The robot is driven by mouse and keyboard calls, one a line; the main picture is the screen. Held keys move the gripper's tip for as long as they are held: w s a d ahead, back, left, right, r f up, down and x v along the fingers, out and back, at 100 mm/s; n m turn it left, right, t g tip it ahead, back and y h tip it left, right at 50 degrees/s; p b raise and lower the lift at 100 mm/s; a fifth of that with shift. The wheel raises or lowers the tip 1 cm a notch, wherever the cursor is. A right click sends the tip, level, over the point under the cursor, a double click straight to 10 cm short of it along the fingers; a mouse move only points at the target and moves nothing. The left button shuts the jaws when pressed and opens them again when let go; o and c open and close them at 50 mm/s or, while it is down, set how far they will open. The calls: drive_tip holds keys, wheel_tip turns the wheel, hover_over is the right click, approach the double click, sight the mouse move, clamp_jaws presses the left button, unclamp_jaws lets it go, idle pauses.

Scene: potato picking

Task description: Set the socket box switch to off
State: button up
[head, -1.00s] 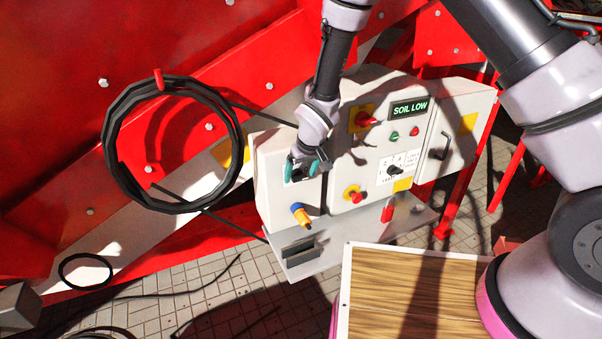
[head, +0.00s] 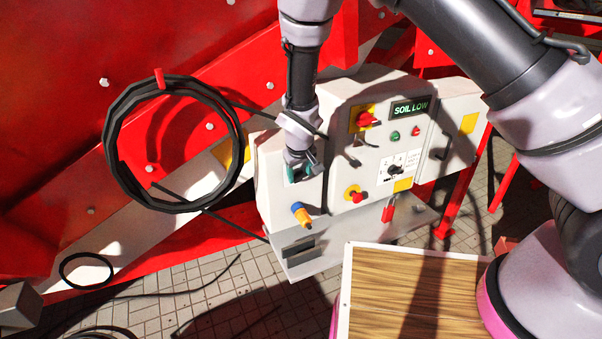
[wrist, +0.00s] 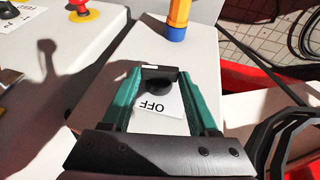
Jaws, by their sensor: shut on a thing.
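The socket box (head: 272,185) is the white box at the left end of the control panel, with a blue and yellow plug (head: 302,214) low on its front. The plug also shows in the wrist view (wrist: 178,16). My gripper (head: 301,176) is at the box front above the plug. In the wrist view, my gripper's teal fingers (wrist: 159,78) are shut on the black switch (wrist: 158,73). A white label reading OFF (wrist: 155,106), upside down, lies between the fingers. The fingers partly hide the switch, and I cannot tell its setting.
The main control cabinet (head: 345,178) stands to the right, with a red-yellow switch (head: 365,119), a red stop button (head: 354,195) and a selector dial (head: 395,170). A coiled black cable (head: 112,150) hangs at left. A wooden-topped table (head: 390,300) stands in front.

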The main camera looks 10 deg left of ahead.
drive_tip(key=t+h, duration=0.1)
drive_tip(key=a+n+t+h, duration=0.1)
drive_tip(key=shift+s+f+h, duration=0.15)
drive_tip(key=shift+s+h, duration=0.15)
drive_tip(key=t+h, duration=0.2)
drive_tip(key=shift+s+a+f+n+h, duration=0.2)
drive_tip(key=shift+f+n+h, duration=0.1)
drive_tip(key=shift+n, duration=0.1)
drive_tip(key=t+h, duration=0.1)
drive_tip(key=f+n+t+h, duration=0.1)
drive_tip(key=t, duration=0.1)
drive_tip(key=shift+s+a+h, duration=0.1)
drive_tip(key=shift+a+h, duration=0.05)
drive_tip(key=shift+h, duration=0.25)
drive_tip(key=shift+f+n+t+h, duration=0.25)
drive_tip(key=shift+t+h, duration=0.25)
drive_tip(key=shift+t, duration=0.3)
drive_tip(key=shift+f+n+t+h, duration=0.15)
drive_tip(key=shift+n+t+h, duration=0.3)
drive_tip(key=shift+t, duration=0.35)
drive_tip(key=shift+h, duration=0.25)
drive_tip(key=o, duration=1.4)
drive_tip(key=shift+s, duration=0.1)
